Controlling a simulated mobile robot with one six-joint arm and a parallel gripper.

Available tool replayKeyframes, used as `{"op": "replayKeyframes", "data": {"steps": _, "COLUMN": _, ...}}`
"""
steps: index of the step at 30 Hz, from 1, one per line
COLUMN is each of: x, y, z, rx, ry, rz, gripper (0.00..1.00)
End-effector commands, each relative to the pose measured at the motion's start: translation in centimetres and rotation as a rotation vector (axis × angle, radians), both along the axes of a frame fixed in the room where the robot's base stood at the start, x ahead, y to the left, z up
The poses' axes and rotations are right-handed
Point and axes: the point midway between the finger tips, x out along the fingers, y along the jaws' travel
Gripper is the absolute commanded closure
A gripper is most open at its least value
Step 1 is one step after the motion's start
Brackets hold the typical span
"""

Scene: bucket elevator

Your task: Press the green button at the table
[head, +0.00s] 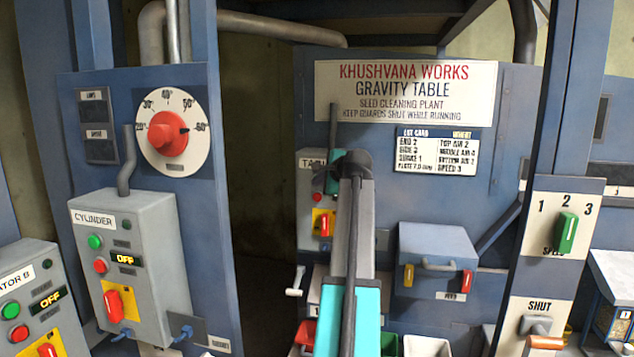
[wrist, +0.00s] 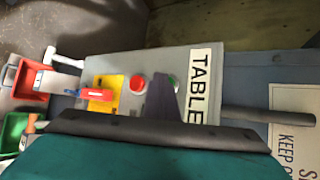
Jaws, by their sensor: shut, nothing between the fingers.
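The table control box (wrist: 150,58) fills the middle of the wrist view, turned sideways, with a white TABLE label (wrist: 200,80). Its green button (wrist: 173,82) shows only in part beside my gripper (wrist: 160,80). The gripper is shut and empty, with its tip over the box face between the red button (wrist: 136,84) and the green one. Whether it touches the box I cannot tell. In the head view the box (head: 308,190) stands behind my arm, which hides its green button.
A red switch on a yellow plate (wrist: 104,94) sits on the same box. The cylinder box (head: 150,240) has its own green button (head: 95,242), at left. A grey pipe (wrist: 250,116) runs from the table box. Red and green bins (wrist: 28,82) are below it.

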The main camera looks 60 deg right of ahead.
Motion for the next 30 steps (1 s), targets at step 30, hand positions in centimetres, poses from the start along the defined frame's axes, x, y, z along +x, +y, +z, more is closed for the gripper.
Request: {"op": "replayKeyframes", "data": {"steps": 30, "x": -0.5, "y": 1.6, "z": 0.0, "rx": -0.001, "ry": 0.000, "rz": -0.001, "gripper": 1.00}}
